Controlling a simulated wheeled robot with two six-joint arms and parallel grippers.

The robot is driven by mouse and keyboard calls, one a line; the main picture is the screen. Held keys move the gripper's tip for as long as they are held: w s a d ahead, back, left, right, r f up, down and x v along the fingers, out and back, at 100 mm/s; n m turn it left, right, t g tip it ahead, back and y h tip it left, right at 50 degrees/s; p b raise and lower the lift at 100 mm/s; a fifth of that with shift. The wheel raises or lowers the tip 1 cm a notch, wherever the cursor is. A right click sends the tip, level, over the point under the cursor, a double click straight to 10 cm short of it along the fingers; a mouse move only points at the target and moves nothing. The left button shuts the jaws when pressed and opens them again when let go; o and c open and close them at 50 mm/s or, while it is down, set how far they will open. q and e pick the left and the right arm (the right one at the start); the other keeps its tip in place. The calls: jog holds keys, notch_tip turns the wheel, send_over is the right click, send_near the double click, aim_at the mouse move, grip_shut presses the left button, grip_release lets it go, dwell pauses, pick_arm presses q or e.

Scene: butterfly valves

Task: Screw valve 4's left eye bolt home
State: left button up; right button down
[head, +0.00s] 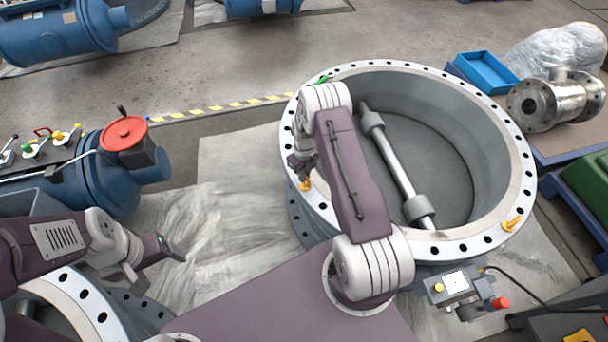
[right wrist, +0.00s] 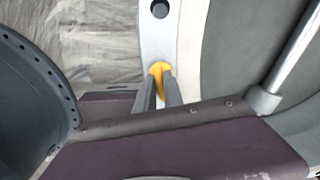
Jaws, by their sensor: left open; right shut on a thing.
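The large grey valve (head: 515,150) lies flat, with a white flange full of bolt holes and a shaft (head: 397,165) across its inside. Its yellow left eye bolt (head: 306,185) stands at the left of the flange. My right gripper (head: 302,177) is at this bolt, partly hidden by my own arm. In the right wrist view its fingers are shut on the yellow eye bolt (right wrist: 160,68), over the flange (right wrist: 157,38). The bolt's thread and seat are hidden. My left gripper (head: 172,247) is open and empty, left of the valve.
Another yellow eye bolt (head: 512,223) stands on the right of the flange. An actuator box (head: 455,285) sits at the valve's near side. Another flanged valve (head: 75,300) lies at lower left. A blue machine with a red handwheel (head: 125,133) stands at the left.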

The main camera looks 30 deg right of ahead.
jog(key=shift+m, duration=0.6)
jog(key=c, duration=1.5)
grip_release()
jog(key=shift+o, duration=0.2)
notch_tip(320, 180, up, 9)
jog(key=shift+r+p, duration=0.1)
jog(key=shift+p, duration=0.5)
